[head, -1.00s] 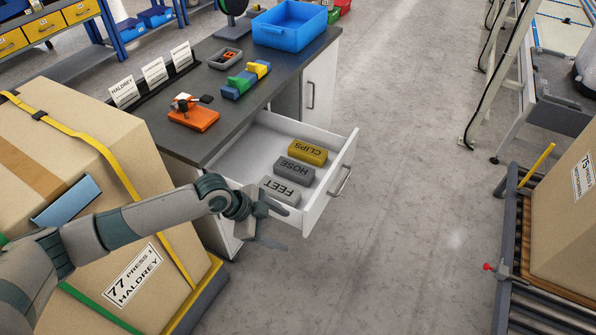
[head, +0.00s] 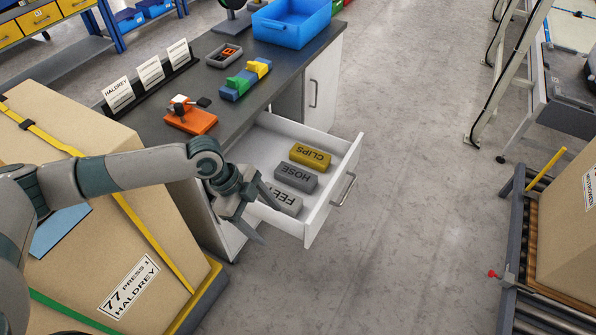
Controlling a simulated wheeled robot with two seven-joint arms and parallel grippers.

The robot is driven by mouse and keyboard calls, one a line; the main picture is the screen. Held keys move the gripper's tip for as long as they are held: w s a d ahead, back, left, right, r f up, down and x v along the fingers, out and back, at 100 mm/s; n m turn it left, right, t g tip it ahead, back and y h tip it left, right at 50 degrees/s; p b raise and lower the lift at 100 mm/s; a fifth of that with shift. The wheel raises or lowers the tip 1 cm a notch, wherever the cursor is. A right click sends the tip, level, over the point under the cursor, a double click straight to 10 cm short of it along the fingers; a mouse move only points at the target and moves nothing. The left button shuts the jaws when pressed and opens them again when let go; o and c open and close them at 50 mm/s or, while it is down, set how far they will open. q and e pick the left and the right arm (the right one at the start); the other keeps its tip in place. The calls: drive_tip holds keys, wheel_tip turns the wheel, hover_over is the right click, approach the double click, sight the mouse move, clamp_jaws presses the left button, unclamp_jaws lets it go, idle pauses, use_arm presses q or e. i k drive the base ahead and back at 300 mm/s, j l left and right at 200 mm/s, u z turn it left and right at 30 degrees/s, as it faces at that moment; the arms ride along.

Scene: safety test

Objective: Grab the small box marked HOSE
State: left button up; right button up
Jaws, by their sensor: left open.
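The small grey box marked HOSE (head: 296,177) lies in the open white drawer (head: 334,196), between two other boxes. The yellow box marked CLIPS (head: 310,156) lies behind it. The light grey box marked FEET (head: 286,202) lies in front of it, partly hidden by my left gripper. My left gripper (head: 262,226) is open and empty, at the drawer's near left corner, with its fingers pointing right and down. It is apart from the HOSE box. My right gripper is not in view.
The dark bench top (head: 215,108) above the drawer holds an orange fixture (head: 190,119), coloured blocks (head: 246,80) and a blue bin (head: 290,22). A big strapped carton (head: 125,215) stands at the left under my arm. The floor right of the drawer is clear.

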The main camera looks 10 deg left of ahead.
sight(305, 181)
drive_tip(key=i, duration=1.25)
